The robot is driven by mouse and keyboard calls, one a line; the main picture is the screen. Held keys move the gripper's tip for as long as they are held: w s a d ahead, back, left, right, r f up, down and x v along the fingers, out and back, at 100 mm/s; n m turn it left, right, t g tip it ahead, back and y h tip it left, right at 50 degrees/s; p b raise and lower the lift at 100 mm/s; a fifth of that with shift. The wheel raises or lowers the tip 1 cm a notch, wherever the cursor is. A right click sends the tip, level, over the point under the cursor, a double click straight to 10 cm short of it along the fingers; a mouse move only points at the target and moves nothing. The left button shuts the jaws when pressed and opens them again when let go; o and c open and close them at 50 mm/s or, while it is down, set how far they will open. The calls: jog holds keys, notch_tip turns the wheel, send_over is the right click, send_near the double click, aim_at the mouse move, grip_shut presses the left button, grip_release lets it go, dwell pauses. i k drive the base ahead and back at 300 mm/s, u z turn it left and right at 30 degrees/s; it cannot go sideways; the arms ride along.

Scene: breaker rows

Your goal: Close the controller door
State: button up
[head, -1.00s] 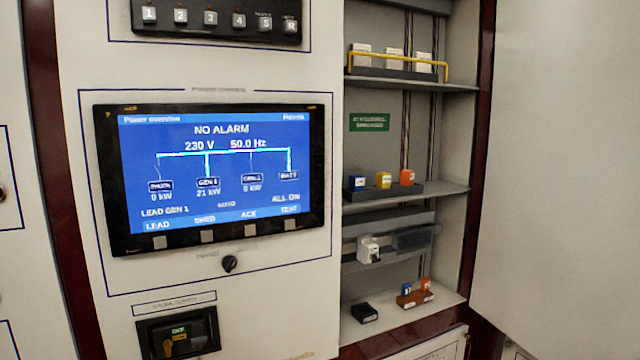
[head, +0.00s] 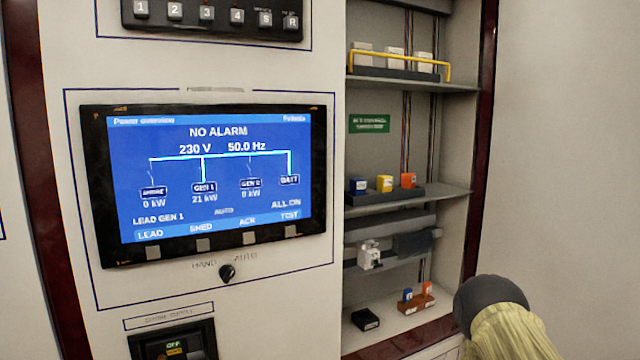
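The controller door appears to be the large plain off-white panel (head: 575,150) filling the right side. It stands swung open beside the open cabinet bay (head: 455,130), whose shelves show. Its handle and free edge are not in view. A part of my arm (head: 500,315), with a dark rounded end and a yellowish cover, shows at the lower right in front of the bay's lower corner and the panel. My gripper's fingers are not in view, and I cannot tell whether the arm touches the door.
Left of the bay is a fixed front with a lit screen (head: 210,180) reading NO ALARM, a button strip (head: 215,15) and a small knob (head: 227,272). The bay's shelves hold coloured blocks (head: 384,184), a white breaker (head: 369,255) and a yellow rail (head: 400,60).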

aim_at(561, 223)
jog(key=i, duration=0.9)
jog(key=k, duration=0.75)
jog(key=z, duration=0.95)
jog(key=k, duration=1.05)
jog(key=z, duration=1.15)
jog(key=i, duration=0.75)
jog(key=u, duration=0.65)
